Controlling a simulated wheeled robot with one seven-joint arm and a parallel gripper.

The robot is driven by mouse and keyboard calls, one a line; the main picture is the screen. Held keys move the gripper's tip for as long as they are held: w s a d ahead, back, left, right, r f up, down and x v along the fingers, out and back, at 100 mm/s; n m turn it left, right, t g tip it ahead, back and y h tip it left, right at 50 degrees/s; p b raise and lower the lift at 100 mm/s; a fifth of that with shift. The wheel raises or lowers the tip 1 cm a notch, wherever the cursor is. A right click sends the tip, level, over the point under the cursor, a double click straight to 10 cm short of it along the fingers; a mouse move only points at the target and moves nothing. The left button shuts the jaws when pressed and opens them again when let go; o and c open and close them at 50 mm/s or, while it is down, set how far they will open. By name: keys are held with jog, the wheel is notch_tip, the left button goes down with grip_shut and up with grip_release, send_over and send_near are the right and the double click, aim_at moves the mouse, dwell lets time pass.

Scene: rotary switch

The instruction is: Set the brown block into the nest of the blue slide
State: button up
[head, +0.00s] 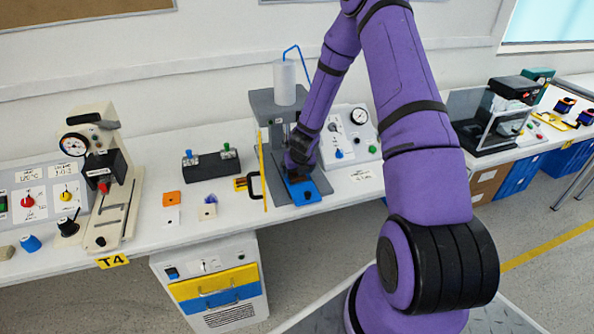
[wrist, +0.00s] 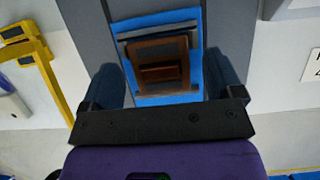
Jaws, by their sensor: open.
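The blue slide (head: 304,194) lies at the foot of a grey press-like station in the head view. It also shows in the wrist view (wrist: 195,88). The brown block (wrist: 150,52) is over the blue slide, within the dark-edged nest area. I cannot tell whether it sits fully down or is slightly tilted. My gripper (wrist: 164,78) is open, with one dark finger on each side of the block and gaps between. In the head view my gripper (head: 298,165) is low over the slide and hides most of the block.
A yellow-framed guard (head: 263,170) stands just left of the slide. A control panel with a gauge (head: 358,117) is at its right. A dark box with knobs (head: 211,164) and an orange plate (head: 172,198) lie further left. Bare white bench shows around them.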

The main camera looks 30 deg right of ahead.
jog(key=shift+s+r, duration=0.1)
jog(key=shift+r, duration=0.3)
jog(key=s+a, duration=0.1)
jog(key=s, duration=0.2)
jog(key=s+a, duration=0.1)
jog(key=s, duration=0.3)
jog(key=s+a, duration=0.1)
jog(key=s, duration=0.3)
jog(key=shift+a+r, duration=0.1)
jog(key=shift+r, duration=0.05)
jog(key=shift+s+a+r, duration=0.15)
jog(key=shift+s, duration=0.15)
jog(key=w+a+r+n+t, duration=0.1)
jog(key=w+a+r+n, duration=0.15)
jog(key=r+n, duration=0.9)
notch_tip(320, 180, up, 25)
jog(key=n+y, duration=0.1)
jog(key=n, duration=1.8)
send_over(308, 194)
jog(key=s+a, duration=1.1)
jog(key=a, duration=0.1)
jog(key=s+r+n, duration=0.7)
jog(key=s+n, duration=0.1)
jog(key=s, duration=0.4)
jog(key=shift+s+n, duration=0.25)
jog(key=shift+n, duration=0.1)
